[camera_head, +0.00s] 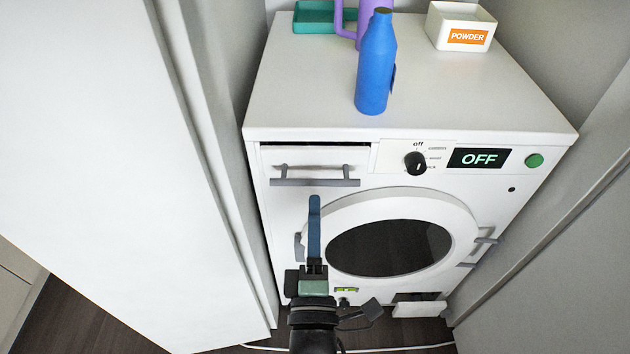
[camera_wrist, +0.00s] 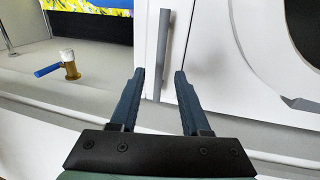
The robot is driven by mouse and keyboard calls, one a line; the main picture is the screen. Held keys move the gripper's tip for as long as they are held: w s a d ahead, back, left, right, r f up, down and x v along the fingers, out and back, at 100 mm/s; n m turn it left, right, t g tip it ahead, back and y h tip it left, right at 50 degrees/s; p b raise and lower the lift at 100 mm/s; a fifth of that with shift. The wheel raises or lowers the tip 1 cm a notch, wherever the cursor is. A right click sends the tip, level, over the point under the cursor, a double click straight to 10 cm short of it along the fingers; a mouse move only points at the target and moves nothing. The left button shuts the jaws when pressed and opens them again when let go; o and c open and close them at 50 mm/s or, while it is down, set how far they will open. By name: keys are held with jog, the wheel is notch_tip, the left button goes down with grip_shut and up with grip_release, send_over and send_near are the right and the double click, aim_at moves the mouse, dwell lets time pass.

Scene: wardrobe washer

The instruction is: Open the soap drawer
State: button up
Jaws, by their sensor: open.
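The soap drawer (camera_head: 340,157) is at the upper left of the white washer's front (camera_head: 285,215). A dark gap shows along its top edge; I cannot tell whether it stands out at all. Its grey bar handle (camera_head: 295,182) runs across the drawer's lower part. In the wrist view the handle (camera_wrist: 164,45) stands vertical, ahead and between my fingers. My gripper (camera_head: 315,199) has blue fingers, and its tips appear just below the handle in the head view. It is open and empty (camera_wrist: 157,75); the handle looks beyond the tips, without clear contact.
The round washer door (camera_head: 390,247) is right of my gripper. A dial (camera_head: 415,164), an OFF display (camera_head: 479,158) and a green button (camera_head: 534,160) sit beside the drawer. A blue bottle (camera_head: 375,70) and a POWDER box (camera_head: 460,20) stand on top. White panels flank the washer closely.

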aim_at(315, 180)
jog(key=w, duration=0.3)
jog(key=w+r, duration=0.1)
jog(key=w, duration=0.2)
jog(key=shift+w+r, duration=0.15)
jog(key=shift+w, duration=0.2)
grip_shut()
dwell(1.1)
